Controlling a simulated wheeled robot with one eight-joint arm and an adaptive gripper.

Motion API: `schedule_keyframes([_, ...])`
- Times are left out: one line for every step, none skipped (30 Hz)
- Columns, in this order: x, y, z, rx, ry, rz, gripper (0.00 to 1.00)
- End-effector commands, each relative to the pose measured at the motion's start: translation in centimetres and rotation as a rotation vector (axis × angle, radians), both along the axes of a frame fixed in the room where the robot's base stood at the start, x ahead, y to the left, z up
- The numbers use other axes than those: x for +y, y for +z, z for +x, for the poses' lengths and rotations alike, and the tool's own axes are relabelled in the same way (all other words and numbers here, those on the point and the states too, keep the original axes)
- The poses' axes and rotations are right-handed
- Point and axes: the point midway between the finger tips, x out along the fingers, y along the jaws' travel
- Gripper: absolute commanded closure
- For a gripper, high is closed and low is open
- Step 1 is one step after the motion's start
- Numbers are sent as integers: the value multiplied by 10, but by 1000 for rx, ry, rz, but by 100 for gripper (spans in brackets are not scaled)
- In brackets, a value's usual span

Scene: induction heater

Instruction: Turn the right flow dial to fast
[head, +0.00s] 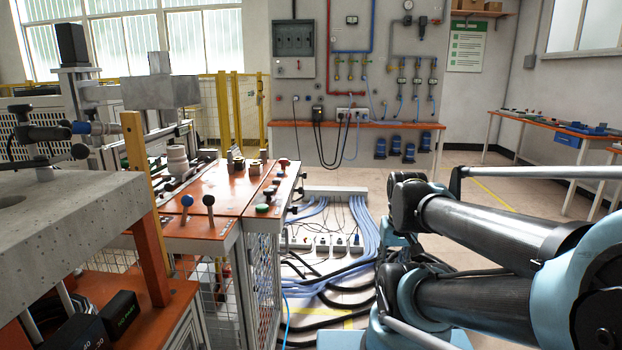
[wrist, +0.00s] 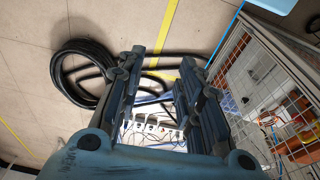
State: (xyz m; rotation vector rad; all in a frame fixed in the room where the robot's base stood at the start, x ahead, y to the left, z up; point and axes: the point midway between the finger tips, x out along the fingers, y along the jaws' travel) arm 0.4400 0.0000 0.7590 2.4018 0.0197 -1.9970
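My gripper (wrist: 163,58) shows in the wrist view with its two fingers apart and nothing between them. It points over the floor, with cables and power strips beyond it. In the head view the gripper is out of sight. The orange-topped console (head: 185,229) stands left of centre. Small black knobs (head: 293,209) show along its right edge, beside a green button (head: 262,208) and a red button (head: 283,162). I cannot tell which of these, if any, is the right flow dial, and no slow or fast marking is legible.
Two levers with a blue ball (head: 187,200) and a black ball (head: 208,200) stand on the console. Blue hoses (head: 370,235) and black cables lie on the floor to its right. A coiled black hose (wrist: 62,72) and wire mesh (wrist: 262,80) flank the gripper.

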Motion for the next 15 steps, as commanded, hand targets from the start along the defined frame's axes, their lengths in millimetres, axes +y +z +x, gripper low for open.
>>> schedule_keyframes([0,0,0,0,0,0,67])
schedule_keyframes([0,0,0,0,0,0,67])
schedule_keyframes([0,0,0,0,0,0,58])
schedule_keyframes([0,1,-2,-3,0,1,58])
schedule_keyframes([1,4,-7,-9,1,3,58])
schedule_keyframes([2,6,-7,-9,1,9,58])
schedule_keyframes([3,7,-6,-8,1,15,58])
schedule_keyframes([5,9,-4,-5,1,24,58])
schedule_keyframes([8,12,-1,0,3,38,58])
schedule_keyframes([11,14,2,4,5,52,58])
schedule_keyframes([13,17,6,8,5,67,58])
schedule_keyframes([17,21,11,15,7,92,58])
schedule_keyframes([21,24,15,20,9,112,58])
schedule_keyframes([25,28,20,25,12,131,58])
schedule_keyframes([31,33,26,32,17,161,58])
